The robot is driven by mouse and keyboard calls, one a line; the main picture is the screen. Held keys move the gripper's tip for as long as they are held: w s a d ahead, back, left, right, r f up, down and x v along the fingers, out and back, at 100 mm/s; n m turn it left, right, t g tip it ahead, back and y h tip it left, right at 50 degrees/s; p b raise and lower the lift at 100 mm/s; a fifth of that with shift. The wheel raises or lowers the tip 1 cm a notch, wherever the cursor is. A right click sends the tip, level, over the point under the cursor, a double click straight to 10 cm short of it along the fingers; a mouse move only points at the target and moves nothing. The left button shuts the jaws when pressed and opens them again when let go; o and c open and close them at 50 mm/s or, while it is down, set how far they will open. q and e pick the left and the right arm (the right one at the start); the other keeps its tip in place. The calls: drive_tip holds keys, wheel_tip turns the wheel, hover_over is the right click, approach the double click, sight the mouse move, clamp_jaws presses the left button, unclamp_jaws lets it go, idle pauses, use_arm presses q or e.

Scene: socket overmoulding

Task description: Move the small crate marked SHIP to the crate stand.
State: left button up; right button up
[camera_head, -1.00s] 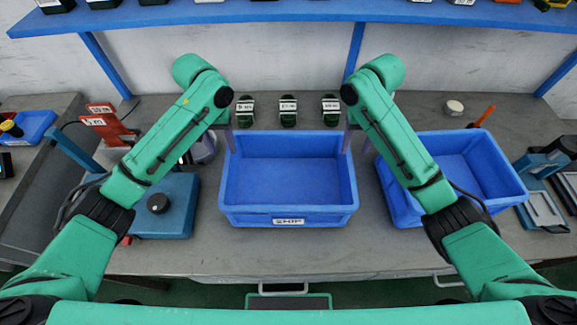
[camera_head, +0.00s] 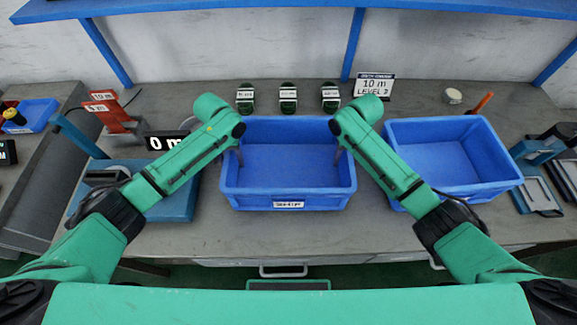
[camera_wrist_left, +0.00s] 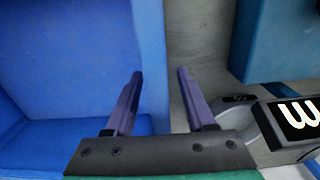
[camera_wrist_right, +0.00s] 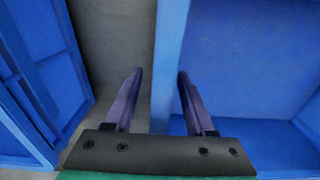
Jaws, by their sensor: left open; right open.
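The small blue crate marked SHIP (camera_head: 288,205) stands empty on the grey bench, in the middle of the head view. My left gripper (camera_head: 238,157) is open at the crate's left wall. In the left wrist view its fingers (camera_wrist_left: 158,90) are on either side of that wall's rim (camera_wrist_left: 150,50). My right gripper (camera_head: 339,155) is open at the crate's right wall. In the right wrist view its fingers (camera_wrist_right: 155,90) are on either side of that rim (camera_wrist_right: 172,45). Contact with the walls cannot be told. I cannot identify a crate stand.
A second blue crate (camera_head: 485,195) stands close on the right. A teal device (camera_head: 170,205) and a display reading 0 m (camera_head: 167,141) are on the left. A shelf (camera_head: 290,8) runs above.

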use_arm(q)
drive_tip(key=shift+w+f, duration=0.1)
drive_tip(key=shift+f, duration=0.8)
use_arm(e)
drive_tip(key=shift+f, duration=0.95)
drive_tip(key=shift+r, duration=0.1)
use_arm(q)
clamp_jaws()
use_arm(e)
clamp_jaws()
use_arm(q)
drive_tip(key=shift+r, duration=0.1)
use_arm(e)
drive_tip(key=shift+r, duration=0.1)
